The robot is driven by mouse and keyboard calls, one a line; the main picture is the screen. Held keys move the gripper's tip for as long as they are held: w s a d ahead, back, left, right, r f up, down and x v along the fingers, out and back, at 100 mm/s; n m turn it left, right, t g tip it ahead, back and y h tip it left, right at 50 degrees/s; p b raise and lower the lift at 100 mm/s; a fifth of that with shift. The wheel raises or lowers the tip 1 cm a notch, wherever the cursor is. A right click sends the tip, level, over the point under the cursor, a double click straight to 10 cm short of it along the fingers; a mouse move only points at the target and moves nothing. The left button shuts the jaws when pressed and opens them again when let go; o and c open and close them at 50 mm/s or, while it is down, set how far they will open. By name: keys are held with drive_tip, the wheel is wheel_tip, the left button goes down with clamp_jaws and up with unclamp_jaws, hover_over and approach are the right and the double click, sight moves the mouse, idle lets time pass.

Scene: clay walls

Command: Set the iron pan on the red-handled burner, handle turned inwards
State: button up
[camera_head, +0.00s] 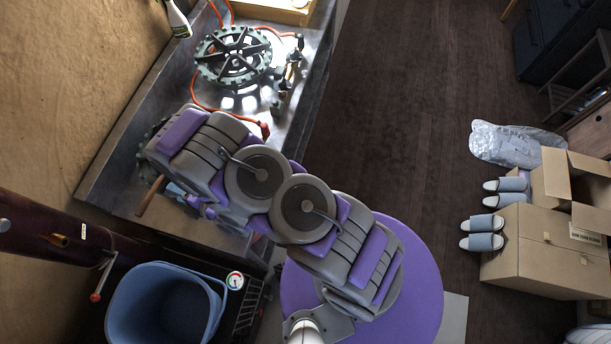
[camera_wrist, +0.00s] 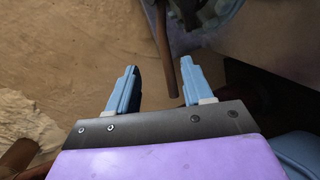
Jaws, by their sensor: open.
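A brown wooden handle (camera_wrist: 166,50), seemingly the pan's, runs between my gripper's (camera_wrist: 159,68) two light blue fingers in the wrist view. The fingers are apart, with gaps beside the handle. The handle also sticks out from under my arm in the head view (camera_head: 151,196), at the metal table's left side. The pan body is mostly hidden; I cannot tell its pose. A red handle (camera_head: 264,130) shows beside my arm. A nearby round burner edge (camera_head: 146,165) is mostly covered by my arm. Another burner (camera_head: 233,55) stands bare farther up.
The metal table (camera_head: 125,140) carries orange hoses and brass valves (camera_head: 290,70). A spray bottle (camera_head: 178,18) and a wooden box (camera_head: 275,10) stand at the far end. A blue bucket (camera_head: 165,300) is close below. Cardboard boxes (camera_head: 530,245) and slippers lie right; the dark floor between is clear.

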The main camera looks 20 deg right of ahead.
drive_tip(key=w+d+r+m+g+h, duration=0.1)
drive_tip(key=w+d+r+m+h, duration=0.15)
drive_tip(key=w, duration=0.25)
drive_tip(key=s+d+r+m+g+h, duration=0.1)
drive_tip(key=d+r+m+g+h, duration=0.15)
drive_tip(key=d+r+m, duration=0.4)
drive_tip(key=s+d+r+m+g+h, duration=0.2)
drive_tip(key=d+r+m+h, duration=0.2)
drive_tip(key=d+r, duration=0.6)
drive_tip(key=s+d+r+m+g, duration=0.2)
drive_tip(key=s+d+r+m, duration=0.2)
drive_tip(key=s, duration=0.5)
drive_tip(key=s+d+r+m+g, duration=0.3)
drive_tip(key=s+d+r+m, duration=0.1)
drive_tip(key=s, duration=0.6)
drive_tip(key=s+d+r+m+g+h, duration=0.1)
drive_tip(key=s+d+r+m, duration=0.3)
drive_tip(key=s, duration=0.5)
drive_tip(key=shift+s+d+r+g, duration=0.2)
drive_tip(key=shift+d+r+g, duration=0.35)
drive_tip(key=shift+d, duration=0.7)
drive_tip(key=shift+f, duration=0.25)
wheel_tip(320, 180, down, 8)
drive_tip(key=b, duration=0.8)
drive_tip(key=shift+w+d, duration=0.2)
drive_tip(key=shift+w, duration=0.1)
